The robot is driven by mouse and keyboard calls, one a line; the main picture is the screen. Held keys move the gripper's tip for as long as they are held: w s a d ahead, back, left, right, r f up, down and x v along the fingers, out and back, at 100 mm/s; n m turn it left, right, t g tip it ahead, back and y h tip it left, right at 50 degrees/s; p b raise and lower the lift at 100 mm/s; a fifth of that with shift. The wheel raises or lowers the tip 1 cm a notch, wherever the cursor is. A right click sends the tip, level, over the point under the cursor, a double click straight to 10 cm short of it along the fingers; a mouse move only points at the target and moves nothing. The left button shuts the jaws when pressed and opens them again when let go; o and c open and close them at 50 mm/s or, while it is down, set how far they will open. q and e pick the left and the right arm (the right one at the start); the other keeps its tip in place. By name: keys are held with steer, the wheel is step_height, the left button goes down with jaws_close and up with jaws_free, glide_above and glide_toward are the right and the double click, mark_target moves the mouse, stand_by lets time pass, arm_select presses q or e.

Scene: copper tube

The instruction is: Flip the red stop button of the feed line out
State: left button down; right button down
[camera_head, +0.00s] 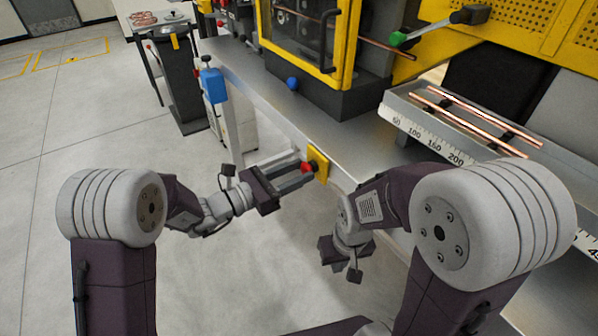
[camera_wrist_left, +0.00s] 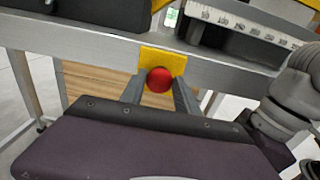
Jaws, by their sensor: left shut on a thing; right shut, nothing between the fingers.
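The red stop button (camera_head: 307,167) sits on a yellow plate (camera_head: 319,164) on the front edge of the grey machine bench. My left gripper (camera_head: 305,174) is at the button, its fingers shut on it. In the left wrist view the red button (camera_wrist_left: 159,80) shows as a round head between the two fingers (camera_wrist_left: 160,92), with the yellow plate (camera_wrist_left: 163,60) behind it. My right gripper (camera_head: 340,258) hangs low in front of the bench, away from the button. Its fingers are mostly hidden; it is shut and empty.
A blue box (camera_head: 213,86) stands at the bench's left end, and a blue ball knob (camera_head: 292,84) is on the machine front. A tray (camera_head: 398,98) with copper tubes (camera_head: 470,125) and a scale lies to the right. The floor at left is clear.

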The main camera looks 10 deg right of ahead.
arm_select(q)
steer(key=shift+a, duration=0.35)
steer(key=shift+d, duration=0.1)
steer(key=c, duration=1.1)
jaws_free()
steer(key=shift+s, duration=0.1)
steer(key=shift+o, duration=0.9)
steer(key=shift+a, duration=0.2)
steer(key=v, duration=0.9)
